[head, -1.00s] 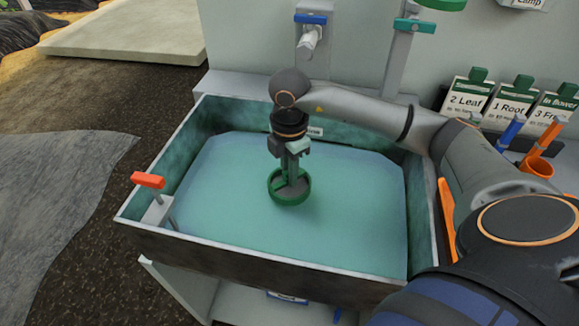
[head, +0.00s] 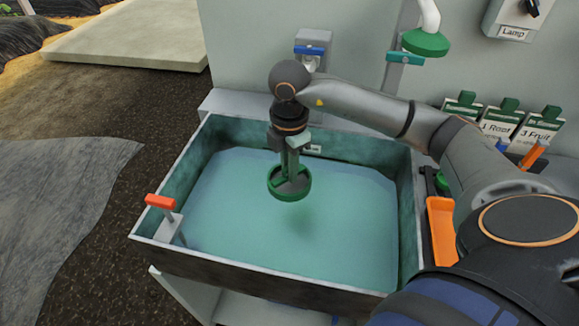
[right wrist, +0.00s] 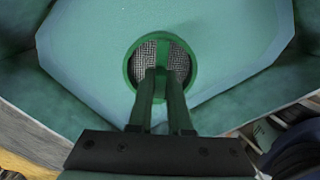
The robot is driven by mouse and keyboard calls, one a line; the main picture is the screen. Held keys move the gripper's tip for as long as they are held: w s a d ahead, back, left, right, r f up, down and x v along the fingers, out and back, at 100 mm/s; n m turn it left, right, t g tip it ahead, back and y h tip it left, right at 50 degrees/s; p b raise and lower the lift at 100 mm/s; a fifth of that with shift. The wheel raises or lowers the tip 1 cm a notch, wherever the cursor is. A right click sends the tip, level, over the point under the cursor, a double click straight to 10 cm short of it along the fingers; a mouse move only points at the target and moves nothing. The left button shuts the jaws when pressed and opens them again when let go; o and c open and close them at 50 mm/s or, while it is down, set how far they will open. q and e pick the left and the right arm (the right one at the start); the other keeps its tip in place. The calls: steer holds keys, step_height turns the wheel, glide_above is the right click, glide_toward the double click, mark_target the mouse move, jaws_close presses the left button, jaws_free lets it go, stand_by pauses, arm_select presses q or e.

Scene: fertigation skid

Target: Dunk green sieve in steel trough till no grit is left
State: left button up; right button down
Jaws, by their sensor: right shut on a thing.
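The green sieve (head: 289,194) is a round ring that hangs over the water in the steel trough (head: 150,247). A dark shadow lies on the water below it, and the sieve appears clear of the surface. My right gripper (head: 289,168) points down from above and is shut on the sieve. In the right wrist view, the fingers (right wrist: 164,85) reach over the sieve (right wrist: 131,66), whose grey mesh shows on both sides of them. I cannot tell whether grit lies on the mesh. My left gripper is not in view.
A red-handled lever (head: 160,202) stands at the trough's left front corner. A blue-handled tap (head: 310,50) and a green shower head (head: 425,43) are on the back wall. An orange tray (head: 441,232) and labelled cards (head: 540,128) lie to the right.

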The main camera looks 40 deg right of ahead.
steer(key=shift+r+p, duration=0.3)
steer(key=shift+r, duration=0.3)
steer(key=shift+r+p, duration=1.6)
steer(key=shift+r, duration=0.4)
